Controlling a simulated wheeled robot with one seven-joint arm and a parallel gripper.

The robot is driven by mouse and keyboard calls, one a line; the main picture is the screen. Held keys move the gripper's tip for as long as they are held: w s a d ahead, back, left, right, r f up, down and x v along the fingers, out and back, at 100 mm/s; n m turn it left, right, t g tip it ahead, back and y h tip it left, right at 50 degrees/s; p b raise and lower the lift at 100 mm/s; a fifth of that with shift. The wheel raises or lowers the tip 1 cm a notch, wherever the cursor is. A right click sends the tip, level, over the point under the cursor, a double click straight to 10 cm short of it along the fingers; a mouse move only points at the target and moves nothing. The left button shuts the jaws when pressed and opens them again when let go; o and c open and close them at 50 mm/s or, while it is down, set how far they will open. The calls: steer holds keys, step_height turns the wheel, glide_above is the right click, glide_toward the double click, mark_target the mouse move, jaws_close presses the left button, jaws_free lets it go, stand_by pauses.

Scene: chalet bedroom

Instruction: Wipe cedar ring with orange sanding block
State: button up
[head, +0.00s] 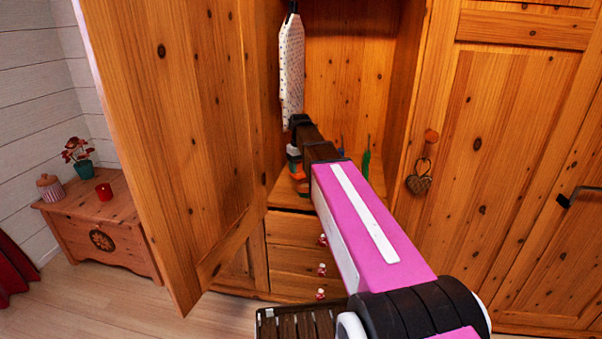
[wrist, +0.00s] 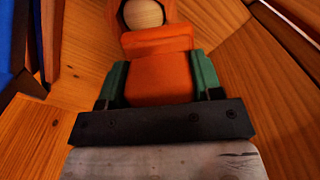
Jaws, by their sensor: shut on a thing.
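The orange sanding block (wrist: 160,78) is between the two green fingers of my gripper (wrist: 160,66) in the wrist view, which are shut on it. Just beyond the block is a pale round wooden face (wrist: 143,13) with an orange-brown band around its edge. I cannot tell for sure whether this is the cedar ring, nor whether the block touches it. In the head view, my gripper is inside the open wardrobe, mostly hidden by my arm. A bit of orange (head: 299,174) shows beside the arm, low over the wardrobe floor.
The open wardrobe door (head: 190,130) stands left of my arm. A spotted ironing board (head: 291,70) hangs inside, above the arm. A green upright thing (head: 366,166) stands to the right on the wardrobe floor. Drawers (head: 290,262) with small knobs lie below. A closed door (head: 500,150) stands right.

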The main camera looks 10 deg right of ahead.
steer(key=shift+r, duration=2.45)
